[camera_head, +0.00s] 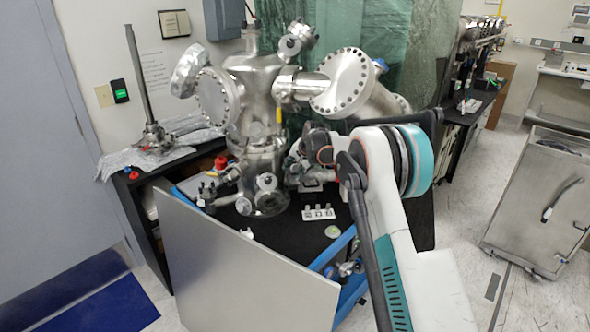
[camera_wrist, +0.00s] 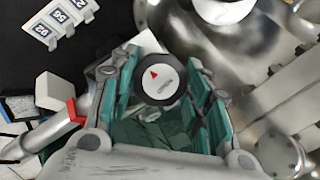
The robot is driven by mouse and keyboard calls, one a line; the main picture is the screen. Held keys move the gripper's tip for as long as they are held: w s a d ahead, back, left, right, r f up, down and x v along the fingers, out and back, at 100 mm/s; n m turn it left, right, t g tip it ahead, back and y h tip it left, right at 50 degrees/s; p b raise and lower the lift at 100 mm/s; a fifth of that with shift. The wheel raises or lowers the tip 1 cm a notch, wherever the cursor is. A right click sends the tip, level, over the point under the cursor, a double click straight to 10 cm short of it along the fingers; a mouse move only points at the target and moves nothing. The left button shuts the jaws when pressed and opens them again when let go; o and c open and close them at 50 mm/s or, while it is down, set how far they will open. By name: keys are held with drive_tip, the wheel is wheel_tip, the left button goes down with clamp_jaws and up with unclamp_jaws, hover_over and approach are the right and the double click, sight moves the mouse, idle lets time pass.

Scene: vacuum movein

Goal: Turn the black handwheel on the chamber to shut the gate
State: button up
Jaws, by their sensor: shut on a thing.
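The black handwheel (camera_wrist: 158,84) shows in the middle of the wrist view, with a white centre disc bearing a red arrow mark and small lettering. My gripper (camera_wrist: 163,88) has its teal and grey fingers on either side of the wheel and is shut on it. The steel vacuum chamber (camera_head: 252,112) stands on the black bench in the head view, and part of its metal body (camera_wrist: 215,50) fills the right of the wrist view. In the head view my arm reaches in to the chamber's lower right side and hides the wheel. The gate is not visible.
A small white labelled holder (camera_head: 318,212) stands on the black bench (camera_head: 290,235) beside the chamber. A large grey panel (camera_head: 235,265) leans in front of the bench. A green plastic curtain (camera_head: 355,30) hangs behind. Open floor lies at the right, near a metal cabinet (camera_head: 535,205).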

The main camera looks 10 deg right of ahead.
drive_tip(key=m+t+b, duration=0.1)
drive_tip(key=m, duration=0.4)
drive_tip(key=shift+f+y, duration=0.1)
drive_tip(key=shift+y, duration=0.3)
drive_tip(key=m+t, duration=0.1)
drive_tip(key=m, duration=0.2)
drive_tip(key=m+t+b, duration=0.1)
drive_tip(key=m, duration=0.2)
drive_tip(key=shift+s, duration=0.1)
drive_tip(key=m+t, duration=0.1)
drive_tip(key=m, duration=0.2)
drive_tip(key=m+b, duration=0.1)
drive_tip(key=m, duration=0.2)
drive_tip(key=shift+f+t+h, duration=0.1)
drive_tip(key=shift+t+h, duration=0.3)
drive_tip(key=m+h, duration=0.1)
drive_tip(key=m, duration=0.2)
drive_tip(key=m+b, duration=0.1)
drive_tip(key=m, duration=0.2)
drive_tip(key=shift+m+t+h, duration=0.4)
drive_tip(key=o, duration=1.1)
drive_tip(key=shift+c, duration=0.2)
drive_tip(key=shift+s, duration=0.1)
